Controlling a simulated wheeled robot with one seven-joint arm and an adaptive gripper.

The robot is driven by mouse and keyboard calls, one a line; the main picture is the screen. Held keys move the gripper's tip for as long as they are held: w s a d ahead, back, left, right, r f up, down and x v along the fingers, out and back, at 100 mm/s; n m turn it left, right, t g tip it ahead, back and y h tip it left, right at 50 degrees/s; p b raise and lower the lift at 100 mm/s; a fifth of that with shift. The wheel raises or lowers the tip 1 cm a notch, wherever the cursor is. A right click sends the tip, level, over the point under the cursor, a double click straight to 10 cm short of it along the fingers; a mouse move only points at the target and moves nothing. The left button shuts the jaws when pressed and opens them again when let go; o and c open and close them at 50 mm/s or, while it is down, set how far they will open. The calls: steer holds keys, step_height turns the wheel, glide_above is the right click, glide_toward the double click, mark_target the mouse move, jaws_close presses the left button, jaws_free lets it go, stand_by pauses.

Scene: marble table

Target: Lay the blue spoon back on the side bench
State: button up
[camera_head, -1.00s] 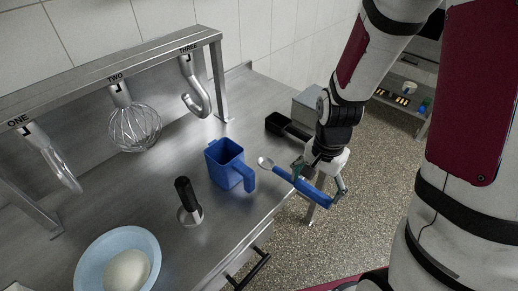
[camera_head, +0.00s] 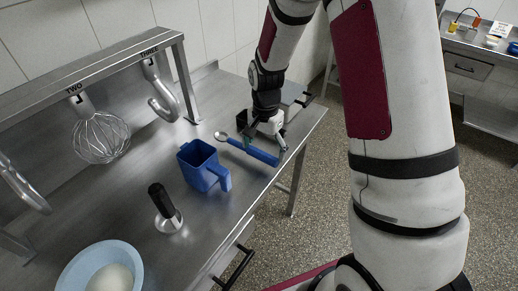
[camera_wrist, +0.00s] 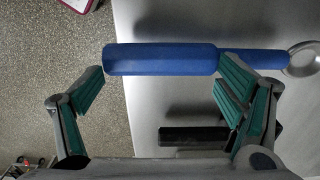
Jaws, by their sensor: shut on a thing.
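The blue spoon has a thick blue handle and a pale metal bowl. It shows in the head view (camera_head: 255,152) and the wrist view (camera_wrist: 160,59). A steel side bench (camera_head: 468,68) with drawers stands at the far upper right.
A blue jug (camera_head: 198,166) stands left of the spoon. A black-handled tool (camera_head: 163,208), a light-blue bowl (camera_head: 70,272) and a rack with a hanging whisk (camera_head: 98,135) and hook (camera_head: 160,92) are on the left. Small items (camera_head: 494,42) partly cover the side bench. Open floor lies between.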

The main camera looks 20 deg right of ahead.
steer(key=shift+w+a, duration=0.15)
steer(key=shift+w, duration=0.55)
steer(key=shift+w+a+f, duration=0.1)
steer(key=shift+w+f, duration=0.1)
steer(key=shift+w, duration=0.25)
steer(key=shift+w+a+f, duration=0.1)
steer(key=shift+w+f, duration=0.05)
steer(key=shift+w, duration=0.25)
steer(key=shift+s+f, duration=0.15)
steer(key=shift+f, duration=0.6)
steer(key=shift+f+p, duration=0.35)
steer(key=shift+f, duration=0.2)
steer(key=o, duration=1.2)
steer(key=shift+f, duration=0.15)
